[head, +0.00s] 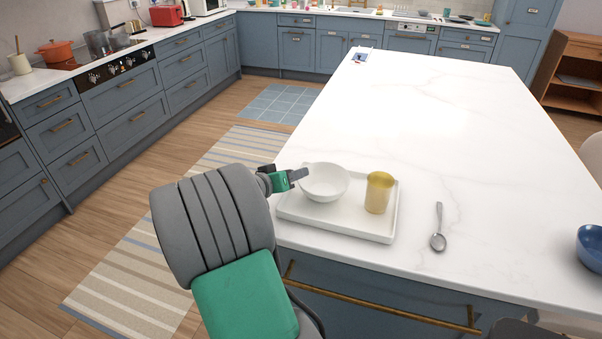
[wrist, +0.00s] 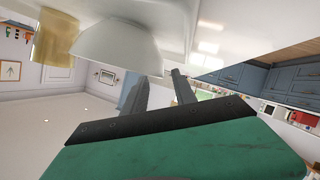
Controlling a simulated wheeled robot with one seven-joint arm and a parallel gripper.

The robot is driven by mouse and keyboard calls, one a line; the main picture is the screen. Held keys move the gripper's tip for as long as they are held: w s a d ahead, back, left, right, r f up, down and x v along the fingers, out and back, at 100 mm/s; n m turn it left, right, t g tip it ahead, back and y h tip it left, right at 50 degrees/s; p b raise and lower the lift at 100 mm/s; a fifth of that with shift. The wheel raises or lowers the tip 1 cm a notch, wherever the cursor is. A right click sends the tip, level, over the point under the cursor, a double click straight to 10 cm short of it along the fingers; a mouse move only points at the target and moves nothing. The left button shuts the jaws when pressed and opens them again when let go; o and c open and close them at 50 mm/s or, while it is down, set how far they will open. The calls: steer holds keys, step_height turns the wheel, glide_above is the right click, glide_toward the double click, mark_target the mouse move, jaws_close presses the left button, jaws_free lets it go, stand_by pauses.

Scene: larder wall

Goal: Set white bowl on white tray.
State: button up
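The white bowl (head: 325,184) is upright over the back left part of the white tray (head: 335,229) and appears to rest on it. It also shows large in the wrist view (wrist: 115,45), upside down. My gripper (head: 298,176) is at the bowl's left side, near the rim. In the wrist view its two fingers (wrist: 158,84) are apart with a clear gap, and the bowl's rim edge reaches near or between the tips. I cannot tell if a finger touches the rim.
A yellow cup (head: 379,193) stands on the tray just right of the bowl. A spoon (head: 438,228) lies right of the tray, and a blue bowl (head: 591,247) is at the right edge. The white counter (head: 440,110) behind the tray is mostly clear.

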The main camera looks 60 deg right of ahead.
steer(key=w+a+t+y, duration=0.1)
steer(key=w+a, duration=0.1)
steer(key=a, duration=0.2)
steer(key=w+a+n, duration=0.1)
steer(key=w+a, duration=0.1)
steer(key=a, duration=0.2)
steer(key=w+a+t+y, duration=0.1)
steer(key=w+a, duration=0.1)
steer(key=a, duration=0.3)
steer(key=shift+a+f+n+t+y+b, duration=0.1)
steer(key=shift+f+n+t+y+b, duration=0.05)
steer(key=shift+n+t+y+b, duration=0.2)
steer(key=w+a+f+n+t+y, duration=0.2)
steer(key=a+n+y, duration=0.2)
steer(key=a, duration=0.8)
steer(key=w+a+f+n+t+y, duration=0.2)
steer(key=a+n+y, duration=0.2)
steer(key=a, duration=0.9)
steer(key=s+a+n+g+y, duration=0.1)
steer(key=s+a+n+y, duration=0.2)
steer(key=a, duration=0.7)
steer(key=shift+s+f+n, duration=0.15)
steer(key=shift+s+n, duration=0.5)
steer(key=shift+s, duration=0.1)
steer(key=shift+s+d, duration=0.1)
